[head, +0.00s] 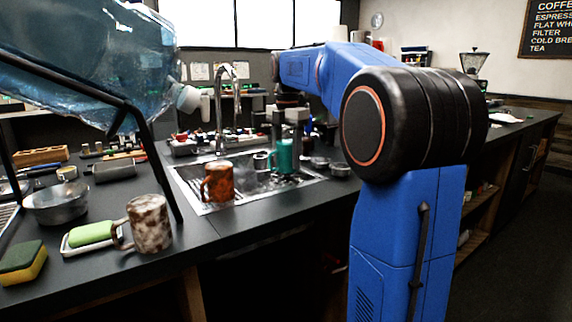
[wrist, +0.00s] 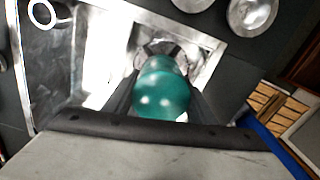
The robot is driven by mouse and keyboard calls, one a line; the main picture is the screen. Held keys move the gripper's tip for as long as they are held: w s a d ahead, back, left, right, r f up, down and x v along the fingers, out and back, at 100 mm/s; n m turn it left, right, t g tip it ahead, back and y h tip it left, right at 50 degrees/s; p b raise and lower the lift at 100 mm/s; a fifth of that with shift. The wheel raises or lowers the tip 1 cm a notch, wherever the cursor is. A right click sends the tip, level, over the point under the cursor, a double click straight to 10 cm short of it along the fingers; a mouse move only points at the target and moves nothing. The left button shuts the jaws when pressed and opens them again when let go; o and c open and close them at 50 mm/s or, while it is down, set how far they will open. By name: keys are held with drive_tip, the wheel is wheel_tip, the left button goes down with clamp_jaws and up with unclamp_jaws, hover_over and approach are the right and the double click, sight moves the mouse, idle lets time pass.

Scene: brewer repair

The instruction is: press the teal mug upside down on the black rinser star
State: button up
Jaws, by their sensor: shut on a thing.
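The teal mug (head: 286,154) is at the right part of the steel sink in the head view, with its handle toward the left. In the wrist view the teal mug (wrist: 160,88) sits between my two dark fingers, a smooth closed teal surface facing the camera. My gripper (wrist: 158,98) is shut on it. The black rinser star is not clearly visible; the mug and fingers cover the area beneath. I cannot tell whether the mug touches it.
A rust-brown mug (head: 218,182) stands in the steel sink (head: 240,205), left of the teal mug. The tap (head: 219,100) arches behind. A speckled mug (head: 148,223), green soap (head: 91,233) and sponge (head: 22,262) are at the front left. Metal bowls (wrist: 252,14) lie right of the sink.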

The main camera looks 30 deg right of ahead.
sight(287, 141)
drive_tip(key=shift+r, duration=3.05)
